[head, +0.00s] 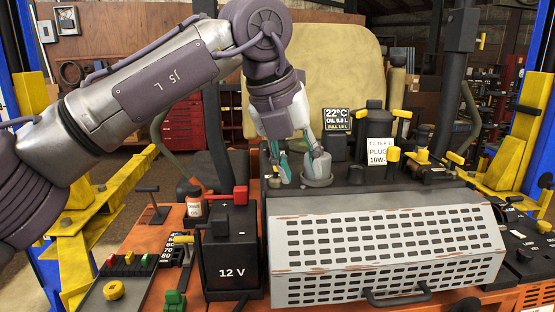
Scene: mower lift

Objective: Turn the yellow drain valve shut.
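My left gripper (300,172) reaches down over the back of the engine deck. Its fingers are spread apart, with a gap between them. The right-hand fingertip is at or just in front of a short grey round cup (318,178); I cannot tell whether they touch. Several yellow handles stand to the right of the gripper and apart from it: one (393,154) beside the white label, one (422,157) further right, and a yellow-ended lever (455,158). I cannot tell which is the drain valve or how far it is turned. My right gripper is not in view.
A perforated silver cover (385,250) fills the front of the deck.

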